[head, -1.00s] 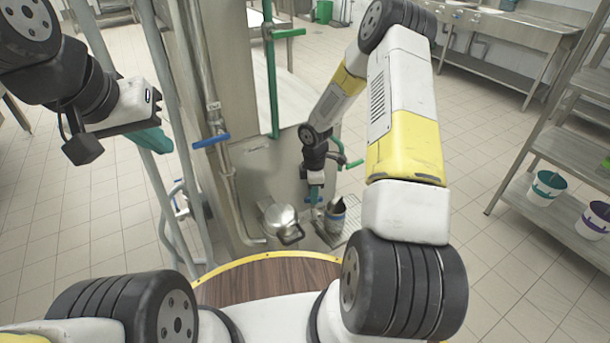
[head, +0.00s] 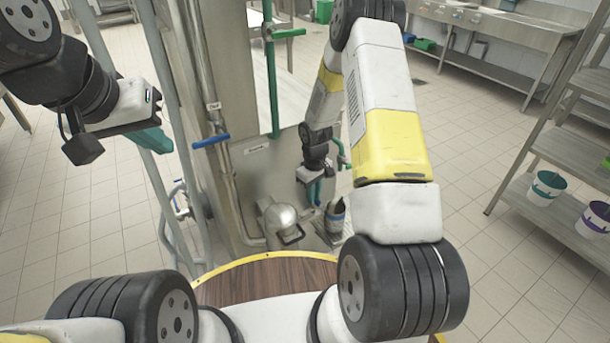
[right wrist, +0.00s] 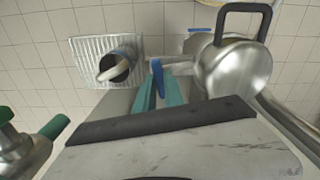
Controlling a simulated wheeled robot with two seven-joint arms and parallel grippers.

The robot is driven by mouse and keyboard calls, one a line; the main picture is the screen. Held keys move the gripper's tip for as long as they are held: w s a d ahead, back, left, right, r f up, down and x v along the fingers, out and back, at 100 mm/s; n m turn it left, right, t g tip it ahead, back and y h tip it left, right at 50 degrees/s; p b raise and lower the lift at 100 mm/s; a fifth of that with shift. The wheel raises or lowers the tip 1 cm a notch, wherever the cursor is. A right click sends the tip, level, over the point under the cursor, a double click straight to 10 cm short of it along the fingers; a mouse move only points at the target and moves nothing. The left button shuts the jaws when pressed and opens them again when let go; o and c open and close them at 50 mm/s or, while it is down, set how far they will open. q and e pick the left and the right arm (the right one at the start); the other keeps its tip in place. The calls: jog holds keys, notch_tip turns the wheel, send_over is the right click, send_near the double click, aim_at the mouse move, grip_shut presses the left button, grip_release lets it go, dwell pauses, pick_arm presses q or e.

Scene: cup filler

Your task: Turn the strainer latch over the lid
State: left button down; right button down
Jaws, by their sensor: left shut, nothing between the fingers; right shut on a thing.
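The strainer is a shiny metal vessel (head: 279,216) with a rounded lid and a black handle, low beside the steel column in the head view. In the right wrist view the vessel (right wrist: 236,73) is at the upper right, its black handle (right wrist: 241,14) at the top edge. My right gripper (head: 314,193) is beside it. In the wrist view its teal fingers (right wrist: 158,88) are shut on the blue latch grip (right wrist: 157,74), left of the vessel. The latch's seat on the lid is unclear. My left gripper (head: 152,138) is shut and empty, high at the left.
A green pipe (head: 271,80) rises behind. Shelves with buckets (head: 546,187) stand right.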

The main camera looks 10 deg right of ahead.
jog(key=shift+m, duration=1.2)
jog(key=c, duration=1.4)
grip_release()
jog(key=shift+c, duration=0.2)
jog(key=shift+r, duration=0.1)
notch_tip(320, 180, up, 8)
jog(key=shift+f, duration=0.15)
